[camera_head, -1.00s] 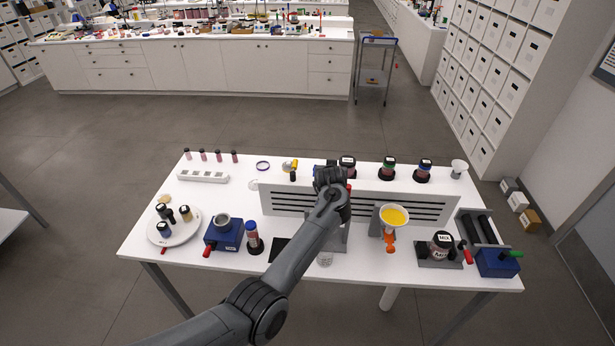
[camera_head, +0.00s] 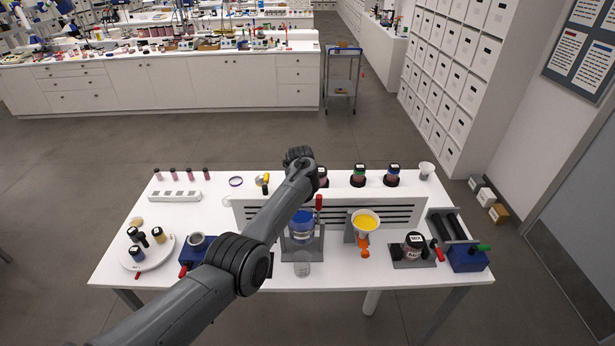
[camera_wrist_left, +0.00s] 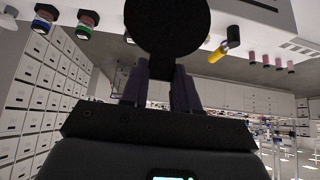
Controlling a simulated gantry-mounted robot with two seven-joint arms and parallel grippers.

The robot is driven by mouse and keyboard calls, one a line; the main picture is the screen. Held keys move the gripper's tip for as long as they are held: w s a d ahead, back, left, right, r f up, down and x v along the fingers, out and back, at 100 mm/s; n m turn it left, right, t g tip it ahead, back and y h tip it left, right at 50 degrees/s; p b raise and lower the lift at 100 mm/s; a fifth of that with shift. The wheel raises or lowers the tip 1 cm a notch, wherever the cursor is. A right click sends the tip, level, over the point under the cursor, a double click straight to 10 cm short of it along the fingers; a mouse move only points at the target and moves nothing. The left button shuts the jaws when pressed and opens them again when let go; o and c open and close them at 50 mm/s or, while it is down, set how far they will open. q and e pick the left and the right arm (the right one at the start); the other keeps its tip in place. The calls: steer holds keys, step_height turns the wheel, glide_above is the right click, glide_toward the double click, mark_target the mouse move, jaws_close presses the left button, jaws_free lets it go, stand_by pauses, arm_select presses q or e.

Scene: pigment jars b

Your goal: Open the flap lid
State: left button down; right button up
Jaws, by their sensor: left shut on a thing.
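My left arm reaches in from the lower left of the head view, and its wrist end hides the left gripper there. In the left wrist view the two dark fingers of my left gripper (camera_wrist_left: 158,88) are close to a large black disc (camera_wrist_left: 166,24), and the gripper is shut on it. Whether this disc is the flap lid cannot be told. In the head view a blue round container (camera_head: 301,222) sits on a grey stand, with a red upright handle (camera_head: 319,203) beside it. My arm partly covers this area. My right gripper is out of view.
Dark-lidded jars (camera_head: 358,175) stand behind the slotted grey panel (camera_head: 390,212). A round white tray (camera_head: 147,255) with small jars is at the left.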

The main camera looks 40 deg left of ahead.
arm_select(q)
steer(key=shift+a+r, duration=0.1)
steer(key=shift+r, duration=0.15)
steer(key=c, duration=0.8)
jaws_free()
steer(key=shift+w, duration=0.1)
steer(key=shift+c, duration=0.2)
steer(key=shift+f, duration=0.1)
steer(key=shift+v, duration=1)
steer(key=v, duration=0.9)
steer(key=shift+p, duration=0.35)
steer(key=shift+f, duration=0.2)
